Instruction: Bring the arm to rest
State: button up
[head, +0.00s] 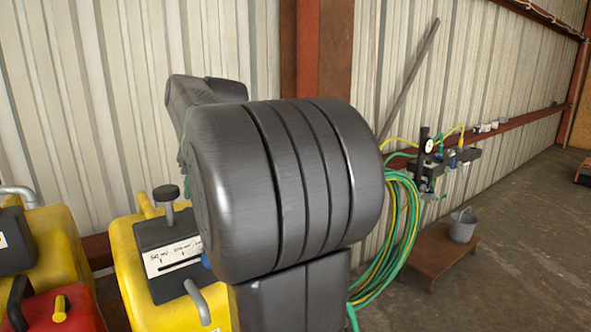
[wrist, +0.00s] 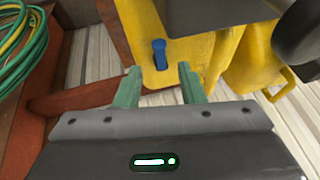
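My arm (head: 285,185) fills the middle of the head view, raised and folded close in front of the camera. My gripper (wrist: 159,72) shows in the wrist view with its two green fingers apart and nothing between them. Beyond the fingertips is a blue knob or lever (wrist: 159,52) on a yellow machine (wrist: 188,50); they look apart from it, though the depth is hard to judge. In the head view my gripper is hidden behind the arm.
Yellow machines (head: 130,265) and a red one (head: 62,308) stand at left, close to my arm. Green and yellow hoses (head: 400,235) hang on the wall at right. A grey bucket (head: 463,226) stands on a low brown stand (head: 432,252).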

jog(key=x, duration=0.6)
jog(key=shift+f, duration=0.1)
jog(key=shift+w+f, duration=0.1)
jog(key=shift+n, duration=0.3)
